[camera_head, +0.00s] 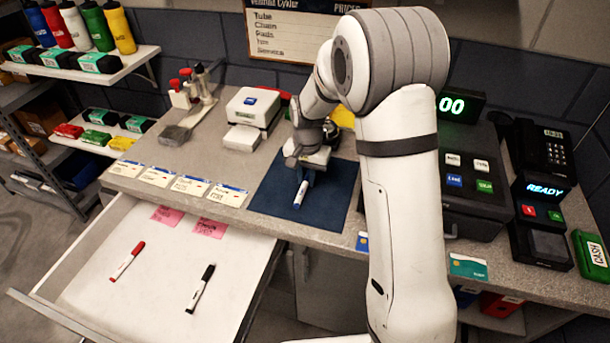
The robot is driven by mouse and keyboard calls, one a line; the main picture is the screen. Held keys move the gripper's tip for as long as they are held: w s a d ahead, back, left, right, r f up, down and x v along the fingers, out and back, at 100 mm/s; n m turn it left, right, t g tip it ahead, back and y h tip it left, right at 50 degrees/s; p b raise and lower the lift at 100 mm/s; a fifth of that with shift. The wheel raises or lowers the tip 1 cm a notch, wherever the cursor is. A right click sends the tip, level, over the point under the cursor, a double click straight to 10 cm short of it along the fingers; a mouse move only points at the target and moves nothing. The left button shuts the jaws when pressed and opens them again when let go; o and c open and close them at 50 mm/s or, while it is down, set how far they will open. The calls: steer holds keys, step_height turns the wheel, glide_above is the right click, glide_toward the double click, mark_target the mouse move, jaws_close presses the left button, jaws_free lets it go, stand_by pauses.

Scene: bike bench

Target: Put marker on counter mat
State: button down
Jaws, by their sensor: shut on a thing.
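A white marker with a blue end (299,196) is at my gripper (306,174), over the dark blue counter mat (268,197). My gripper is shut on the marker's upper part, and the marker's other end points toward the front of the mat. I cannot tell whether the marker touches the mat. A red marker (127,261) and a black marker (200,288) lie in the open drawer (150,290).
Cards (190,185) line the counter edge left of the mat. A white printer-like box (252,108) stands behind it. A cash register (470,185), a card terminal (541,205) and a phone (543,148) stand at the right. The open drawer juts out below the counter.

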mark_target(307, 181)
steer(key=shift+s, duration=0.1)
steer(key=shift+f, duration=0.2)
steer(key=c, duration=1.3)
jaws_free()
steer(key=shift+c, duration=0.2)
steer(key=shift+r, duration=0.1)
step_height(307, 181, up, 12)
steer(key=b, duration=0.2)
steer(key=s+d+r+n+t, duration=0.1)
steer(key=s+d+r, duration=0.2)
steer(key=s, duration=0.3)
steer(key=s+d+r+n+t, duration=0.1)
steer(key=s+d+r, duration=0.15)
steer(key=s, duration=0.35)
steer(key=s+d+f+n, duration=0.1)
steer(key=s+d, duration=0.1)
steer(key=s, duration=0.5)
steer(key=s+d+f+n+t, duration=0.1)
steer(key=s, duration=0.5)
steer(key=shift+s+d+n, duration=0.3)
steer(key=shift+s+d, duration=0.05)
